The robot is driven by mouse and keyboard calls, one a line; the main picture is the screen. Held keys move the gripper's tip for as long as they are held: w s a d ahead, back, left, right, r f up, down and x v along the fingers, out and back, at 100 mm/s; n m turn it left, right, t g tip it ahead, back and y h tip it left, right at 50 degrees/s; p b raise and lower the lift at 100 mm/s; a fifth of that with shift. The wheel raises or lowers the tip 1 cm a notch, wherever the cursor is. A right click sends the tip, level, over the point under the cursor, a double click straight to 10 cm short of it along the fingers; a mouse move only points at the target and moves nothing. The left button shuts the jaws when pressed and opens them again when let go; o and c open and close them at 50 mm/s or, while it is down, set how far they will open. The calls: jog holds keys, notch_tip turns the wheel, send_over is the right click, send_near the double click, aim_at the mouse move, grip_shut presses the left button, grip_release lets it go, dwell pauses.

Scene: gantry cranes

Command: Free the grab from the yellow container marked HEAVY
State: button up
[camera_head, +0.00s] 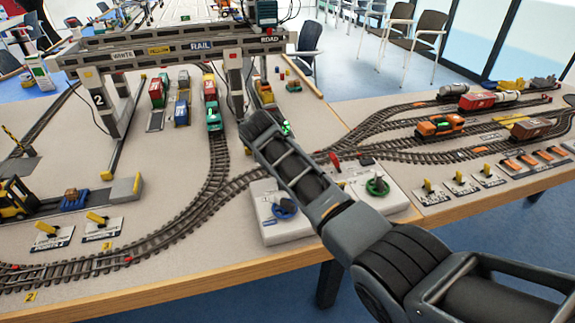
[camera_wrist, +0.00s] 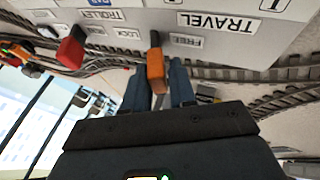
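In the wrist view, an orange-handled lever (camera_wrist: 156,68) stands on a white control panel (camera_wrist: 255,45), between the labels LOCK (camera_wrist: 127,33) and FREE (camera_wrist: 188,40). My gripper (camera_wrist: 160,82) has its two dark fingers apart, one on each side of the orange handle; I see no clear grip on it. The grey gantry crane (camera_head: 180,50) stands over the tracks in the head view. Small containers, one of them red (camera_head: 156,93), stand under it. I cannot make out the grab or any HEAVY marking. My gripper's fingers are hidden in the head view.
A red lever (camera_wrist: 72,48) stands on the same panel, beside the TROLLEY label. In the head view, a blue handwheel (camera_head: 285,208), a green handwheel (camera_head: 377,186) and a red lever (camera_head: 335,160) are near my arm. Rail wagons (camera_head: 477,101) stand on the right table.

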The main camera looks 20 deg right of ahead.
jog(key=shift+o, duration=1.4)
jog(key=v, duration=0.7)
jog(key=shift+s+a+r, duration=0.15)
jog(key=shift+a+r, duration=0.05)
jog(key=shift+r, duration=0.1)
jog(key=shift+c, duration=0.4)
